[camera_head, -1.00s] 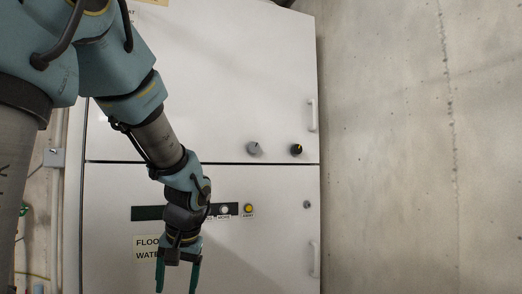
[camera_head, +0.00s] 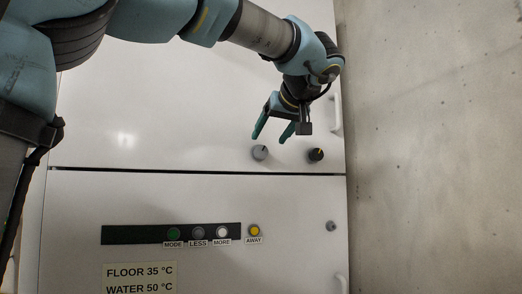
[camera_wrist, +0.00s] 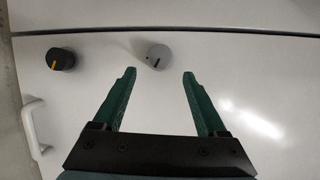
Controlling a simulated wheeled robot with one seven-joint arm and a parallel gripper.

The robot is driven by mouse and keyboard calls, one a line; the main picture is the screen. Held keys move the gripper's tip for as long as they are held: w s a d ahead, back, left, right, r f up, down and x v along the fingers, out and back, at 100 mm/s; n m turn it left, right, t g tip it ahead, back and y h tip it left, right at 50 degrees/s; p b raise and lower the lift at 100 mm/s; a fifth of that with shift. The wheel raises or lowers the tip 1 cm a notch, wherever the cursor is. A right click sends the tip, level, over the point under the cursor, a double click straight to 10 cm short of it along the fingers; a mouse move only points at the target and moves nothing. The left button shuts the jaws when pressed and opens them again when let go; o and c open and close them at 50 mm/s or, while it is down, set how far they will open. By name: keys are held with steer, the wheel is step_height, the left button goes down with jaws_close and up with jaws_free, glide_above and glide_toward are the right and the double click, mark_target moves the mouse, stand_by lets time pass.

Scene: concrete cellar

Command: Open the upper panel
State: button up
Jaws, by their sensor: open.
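The upper panel (camera_head: 150,115) is a white door, closed flush above a dark horizontal seam. Its white bar handle (camera_head: 337,112) stands upright at its right edge, partly hidden behind my wrist; the handle also shows at the left in the wrist view (camera_wrist: 34,128). A grey knob (camera_head: 260,152) and a black knob with a yellow mark (camera_head: 316,155) sit low on the panel. My gripper (camera_head: 270,134) is open and empty, in front of the panel just above the grey knob. In the wrist view the grey knob (camera_wrist: 159,56) lies beyond and between the green fingertips (camera_wrist: 160,73).
A lower white panel (camera_head: 230,275) carries a button strip (camera_head: 130,235), a yellow AWAY button (camera_head: 254,230), a round lock (camera_head: 331,226) and a FLOOR/WATER label (camera_head: 140,279). A bare concrete wall (camera_head: 430,140) stands close at the right.

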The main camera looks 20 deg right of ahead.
mark_target(262, 149)
steer(key=p+x, duration=0.2)
steer(key=x, duration=0.6)
steer(key=shift+f, duration=0.1)
jaws_close()
stand_by(0.4)
stand_by(0.8)
